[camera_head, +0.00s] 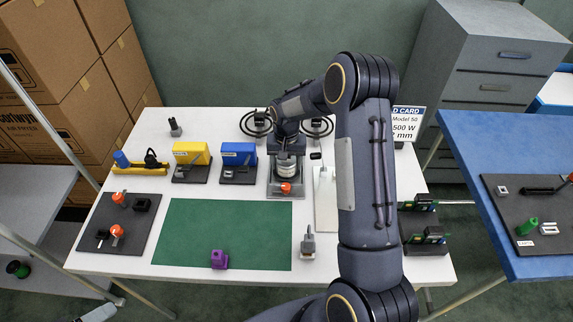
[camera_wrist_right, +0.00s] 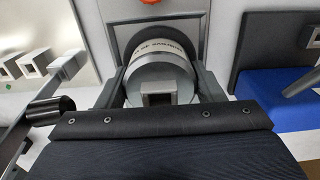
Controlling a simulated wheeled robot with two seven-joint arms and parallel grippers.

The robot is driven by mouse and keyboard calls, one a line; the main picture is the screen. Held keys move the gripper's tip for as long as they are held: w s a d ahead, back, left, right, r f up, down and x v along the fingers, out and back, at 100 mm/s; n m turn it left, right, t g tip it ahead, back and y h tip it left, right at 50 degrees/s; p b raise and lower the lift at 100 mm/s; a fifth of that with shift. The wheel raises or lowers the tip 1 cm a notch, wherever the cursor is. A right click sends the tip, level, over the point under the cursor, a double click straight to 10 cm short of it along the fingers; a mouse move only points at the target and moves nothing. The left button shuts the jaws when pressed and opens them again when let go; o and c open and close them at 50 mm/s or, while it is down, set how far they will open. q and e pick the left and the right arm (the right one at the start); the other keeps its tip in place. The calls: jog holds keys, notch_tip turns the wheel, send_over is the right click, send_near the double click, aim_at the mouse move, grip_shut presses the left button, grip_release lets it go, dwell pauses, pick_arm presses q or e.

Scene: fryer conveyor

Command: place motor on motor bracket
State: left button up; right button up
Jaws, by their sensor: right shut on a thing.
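The motor (camera_wrist_right: 155,72) is a silver cylinder with a pale lettered band and a small square block on its near face. In the head view the motor (camera_head: 287,169) stands over the grey motor bracket (camera_head: 275,192) at the table's back middle. My right gripper (camera_head: 287,158) is above it, pointing down, shut on the motor. In the right wrist view its dark fingers (camera_wrist_right: 160,90) lie either side of the motor. An orange part (camera_head: 286,188) sits at the bracket's front. The contact between motor and bracket is hidden.
A blue unit (camera_head: 238,155) and a yellow unit (camera_head: 192,152) stand left of the bracket. A white plate (camera_head: 325,205) stands to its right. The green mat (camera_head: 215,232) in front is mostly clear, with a purple part (camera_head: 219,259) at its near edge.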

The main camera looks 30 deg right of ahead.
jog(key=shift+r, duration=0.1)
jog(key=o, duration=1.4)
